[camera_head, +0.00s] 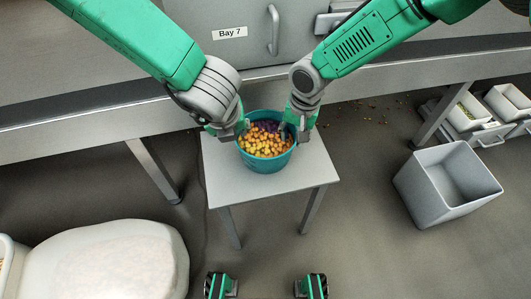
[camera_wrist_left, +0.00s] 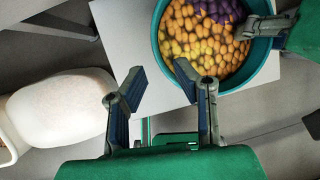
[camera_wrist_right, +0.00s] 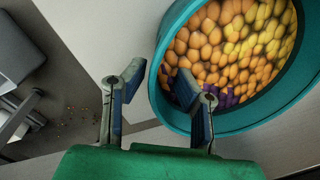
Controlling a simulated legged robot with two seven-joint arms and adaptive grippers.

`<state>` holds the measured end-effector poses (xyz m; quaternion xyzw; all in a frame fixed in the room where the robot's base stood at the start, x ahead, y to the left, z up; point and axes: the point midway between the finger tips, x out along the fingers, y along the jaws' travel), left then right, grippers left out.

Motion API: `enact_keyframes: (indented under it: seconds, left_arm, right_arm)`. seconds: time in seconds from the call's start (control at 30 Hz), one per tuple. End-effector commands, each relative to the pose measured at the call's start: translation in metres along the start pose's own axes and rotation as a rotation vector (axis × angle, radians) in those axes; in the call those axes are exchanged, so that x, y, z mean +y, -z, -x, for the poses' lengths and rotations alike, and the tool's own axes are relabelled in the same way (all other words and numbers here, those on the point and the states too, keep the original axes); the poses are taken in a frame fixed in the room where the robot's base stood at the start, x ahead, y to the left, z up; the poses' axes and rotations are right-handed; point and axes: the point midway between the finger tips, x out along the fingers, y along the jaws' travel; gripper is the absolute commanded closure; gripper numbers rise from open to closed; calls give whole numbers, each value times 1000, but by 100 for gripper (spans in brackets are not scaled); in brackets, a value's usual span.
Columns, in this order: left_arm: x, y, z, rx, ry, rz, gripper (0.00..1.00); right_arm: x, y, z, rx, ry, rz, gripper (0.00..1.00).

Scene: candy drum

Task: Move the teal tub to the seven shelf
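The teal tub (camera_head: 264,165) stands upright on a small white table (camera_head: 305,175). It holds yellow, orange and purple candies (camera_head: 266,142). My left gripper (camera_head: 240,131) is at the tub's left rim, and my right gripper (camera_head: 296,128) is at its right rim. In the left wrist view the left gripper (camera_wrist_left: 158,80) is open, one finger over the inside of the tub and one outside. In the right wrist view the right gripper (camera_wrist_right: 160,79) is open in the same way, with the rim between its fingers. Contact with the wall cannot be told.
A grey unit labelled "Bay 7" (camera_head: 229,33) stands behind a long grey ledge (camera_head: 90,122). A grey open bin (camera_head: 425,199) and trays (camera_head: 467,113) are on the right floor, with scattered candies (camera_head: 372,108). A large white rounded object (camera_head: 105,262) is at front left.

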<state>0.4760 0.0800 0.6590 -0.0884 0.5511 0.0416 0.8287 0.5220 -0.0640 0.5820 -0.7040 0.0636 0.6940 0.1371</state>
Motion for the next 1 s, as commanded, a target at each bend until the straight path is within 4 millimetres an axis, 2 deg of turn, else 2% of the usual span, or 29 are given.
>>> enact_keyframes:
  seconds: [0.03,0.2,0.4,0.6,1.0]
  left_arm:
    - [0,0,0,0,0,0,74]
    - [0,0,0,0,0,-1,74]
    - [0,0,0,0,0,-1,74]
    - [0,0,0,0,0,-1,74]
    - [0,0,0,0,0,-1,74]
  right_arm:
    - [0,2,13,4,1,1,74]
    - [0,1,50,3,0,1,74]
    - [0,1,79,0,0,0,74]
    - [0,1,88,-1,0,1,74]
    - [0,0,88,-1,0,1,74]
